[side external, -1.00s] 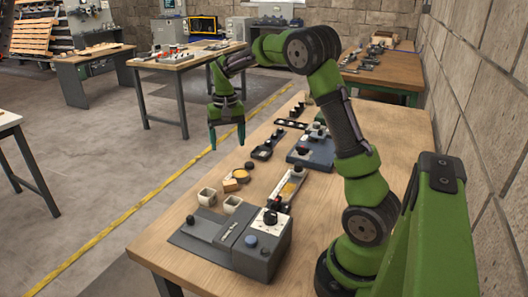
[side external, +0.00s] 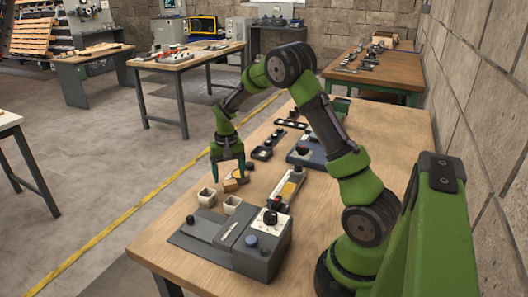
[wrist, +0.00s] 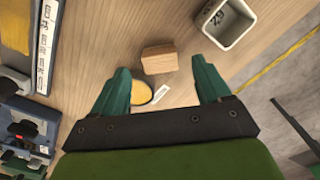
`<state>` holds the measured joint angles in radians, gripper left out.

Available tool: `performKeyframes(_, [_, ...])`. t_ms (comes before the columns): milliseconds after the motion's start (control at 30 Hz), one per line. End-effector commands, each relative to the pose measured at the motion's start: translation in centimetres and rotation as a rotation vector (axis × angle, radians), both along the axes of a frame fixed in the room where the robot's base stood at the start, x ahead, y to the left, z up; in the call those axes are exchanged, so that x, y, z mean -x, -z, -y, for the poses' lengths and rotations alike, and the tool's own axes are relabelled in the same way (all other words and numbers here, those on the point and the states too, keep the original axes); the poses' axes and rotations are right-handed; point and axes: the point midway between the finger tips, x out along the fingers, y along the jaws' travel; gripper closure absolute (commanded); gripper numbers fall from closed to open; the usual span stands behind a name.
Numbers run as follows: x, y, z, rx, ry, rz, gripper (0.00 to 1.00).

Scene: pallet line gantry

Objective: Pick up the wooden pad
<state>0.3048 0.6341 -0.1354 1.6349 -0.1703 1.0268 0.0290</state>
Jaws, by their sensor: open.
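The wooden pad is a small tan block (side external: 230,186) on the wooden bench, behind two square white cups. In the wrist view the pad (wrist: 159,60) lies flat-faced just beyond and between my fingertips. My gripper (side external: 228,174) points down over the pad with its teal fingers apart, one on each side in the picture. In the wrist view my gripper (wrist: 160,66) is open and empty. The side view does not clearly show how much height is left between the fingertips and the bench.
A yellow-topped round dish (wrist: 141,93) with a white label (wrist: 163,95) lies beside the pad. The white cups (side external: 207,197) stand close by. A grey control box (side external: 262,250) is in front, and a long tray (side external: 287,190) is to the right.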

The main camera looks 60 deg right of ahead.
Motion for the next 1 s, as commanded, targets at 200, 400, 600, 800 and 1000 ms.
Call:
performKeyframes(200, [-0.1, 3.3, 0.1, -0.002, 0.001, -0.004, 0.23])
performKeyframes(400, [-0.1, 3.8, 0.1, -0.001, 0.001, -0.001, 0.23])
performKeyframes(600, [-0.1, 3.8, 0.1, 0.000, 0.001, -0.001, 0.36])
performKeyframes(800, [-0.1, 3.8, 0.1, 0.000, 0.001, -0.001, 0.66])
performKeyframes(1000, [-0.1, 3.8, 0.1, 0.001, 0.000, -0.001, 0.84])
